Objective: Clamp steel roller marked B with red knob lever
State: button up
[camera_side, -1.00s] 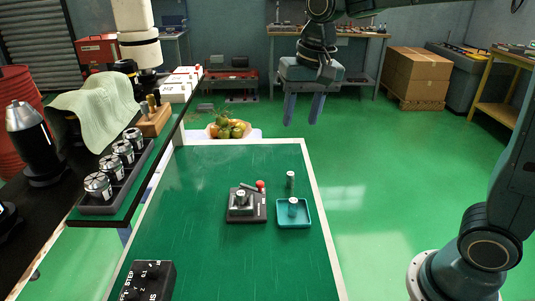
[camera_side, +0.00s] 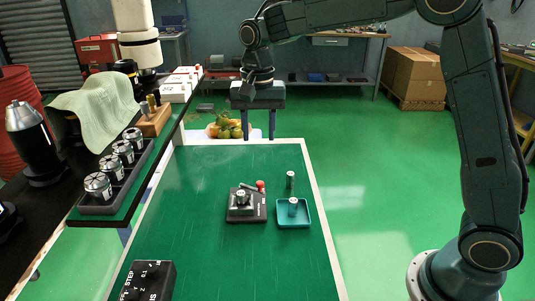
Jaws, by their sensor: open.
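A dark clamp fixture (camera_side: 247,207) sits on the green table, with a steel cylindrical part upright at its middle. Its lever ends in a red knob (camera_side: 260,185) at the fixture's back right. One small steel roller (camera_side: 290,179) stands upright on the table behind the teal tray. Another steel roller (camera_side: 292,206) stands upright in the teal tray (camera_side: 305,222), right of the fixture. I cannot read marks on either roller. My gripper (camera_side: 258,134) is open and empty, pointing down near the table's far edge, well above and behind the fixture and rollers.
A black box with knobs (camera_side: 148,281) sits at the table's near left. A side bench at left carries a dark rack (camera_side: 110,200) of several steel collets and a green cloth (camera_side: 98,103).

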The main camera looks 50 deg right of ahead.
aim_at(260, 182)
notch_tip(260, 182, down, 14)
jog(key=shift+r, duration=0.2)
dwell(0.5)
grip_shut()
